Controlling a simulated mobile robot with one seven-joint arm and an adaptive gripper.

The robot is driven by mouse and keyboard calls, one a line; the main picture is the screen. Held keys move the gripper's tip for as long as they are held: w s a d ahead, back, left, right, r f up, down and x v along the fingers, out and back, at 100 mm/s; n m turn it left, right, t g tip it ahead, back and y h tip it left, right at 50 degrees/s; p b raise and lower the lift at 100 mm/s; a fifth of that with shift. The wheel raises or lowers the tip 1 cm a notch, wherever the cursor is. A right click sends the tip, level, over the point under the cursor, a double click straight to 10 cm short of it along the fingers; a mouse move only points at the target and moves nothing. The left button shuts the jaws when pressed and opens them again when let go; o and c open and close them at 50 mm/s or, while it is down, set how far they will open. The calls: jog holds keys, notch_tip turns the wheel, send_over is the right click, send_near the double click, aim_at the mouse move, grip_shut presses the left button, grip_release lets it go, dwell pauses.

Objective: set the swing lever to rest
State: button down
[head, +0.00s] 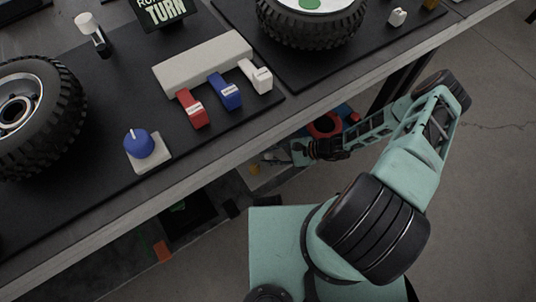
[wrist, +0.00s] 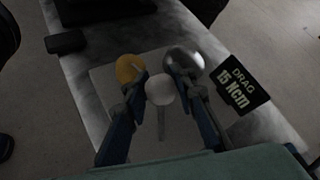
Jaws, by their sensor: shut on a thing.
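In the wrist view, a white ball knob (wrist: 159,91) on a thin pale stem (wrist: 161,122) stands on a light plate (wrist: 105,75); it looks like the swing lever. My gripper (wrist: 162,80) has its two blue fingers on either side of the knob and is shut on it. A yellow ball (wrist: 130,68) is beside the left fingertip and a shiny grey ball (wrist: 184,62) beside the right one. The lever's lower end is hard to make out. In the head view, my arm reaches below the bench edge, and the lever cannot be made out there.
A black sign reading "DRAG 15 Ncm" (wrist: 238,90) stands right of the plate. A small black block (wrist: 66,43) lies at upper left. In the head view, the bench (head: 235,135) carries red (head: 191,108), blue (head: 225,92) and white levers (head: 257,77), a blue knob (head: 138,144) and wheels.

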jog(key=shift+s+a+f, duration=0.1)
jog(key=shift+s, duration=0.4)
jog(key=c, duration=1.8)
grip_release()
jog(key=shift+o, duration=1.1)
jog(key=shift+w, duration=0.2)
jog(key=v, duration=1.2)
